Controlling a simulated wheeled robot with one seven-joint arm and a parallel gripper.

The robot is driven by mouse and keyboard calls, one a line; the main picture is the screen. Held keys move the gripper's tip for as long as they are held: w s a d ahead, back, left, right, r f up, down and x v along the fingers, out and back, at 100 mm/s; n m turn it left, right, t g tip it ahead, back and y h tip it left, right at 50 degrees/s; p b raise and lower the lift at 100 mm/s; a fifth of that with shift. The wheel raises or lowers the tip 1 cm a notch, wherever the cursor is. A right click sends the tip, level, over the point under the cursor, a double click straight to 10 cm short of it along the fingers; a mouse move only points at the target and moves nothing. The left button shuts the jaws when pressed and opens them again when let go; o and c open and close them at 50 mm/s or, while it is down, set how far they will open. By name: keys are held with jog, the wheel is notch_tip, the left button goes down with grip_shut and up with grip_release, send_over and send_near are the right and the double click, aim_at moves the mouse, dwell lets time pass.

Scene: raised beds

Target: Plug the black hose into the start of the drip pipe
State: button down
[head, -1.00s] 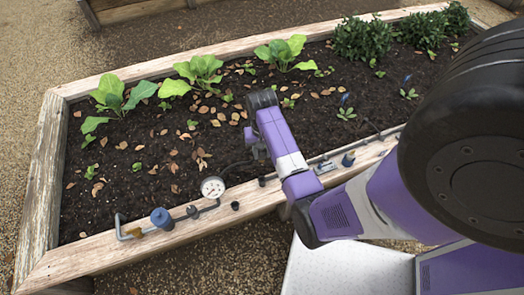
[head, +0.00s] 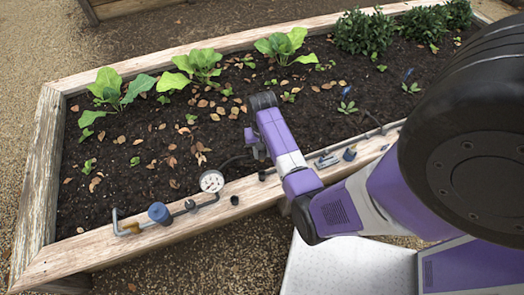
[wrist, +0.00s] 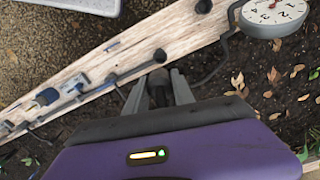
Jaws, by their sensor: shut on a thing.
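My gripper (wrist: 158,92) is shut on the end of the black hose (wrist: 159,84), seen between its two fingers in the wrist view. The hose loops from the held end to the round white pressure gauge (wrist: 274,14). In the head view, the gripper hangs over the soil just behind the bed's front rim, and my wrist hides most of its fingers. A black pipe end (wrist: 160,56), which looks like the start of the drip pipe, lies close ahead of the held hose end, apparently apart from it. The pipe (wrist: 122,77) runs left along the rim.
The wooden rim (head: 95,255) carries a blue valve knob (head: 159,213), the gauge (head: 211,181) and a small black cap (head: 234,200). Another blue knob (head: 349,154) stands right of my gripper. Leafy plants (head: 196,67) grow behind; bare soil with dry leaves lies between.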

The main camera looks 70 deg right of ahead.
aim_at(262, 161)
notch_tip(262, 161, down, 9)
jog(key=b, duration=0.5)
jog(key=shift+r, duration=0.2)
dwell(0.9)
jog(key=shift+f+b, duration=0.95)
jog(key=shift+f, duration=1.25)
dwell(1.5)
jog(key=c, duration=1)
grip_release()
jog(key=shift+o, duration=0.5)
jog(key=o, duration=0.4)
jog(key=shift+r+p, duration=3.5)
jog(key=shift+p, duration=0.15)
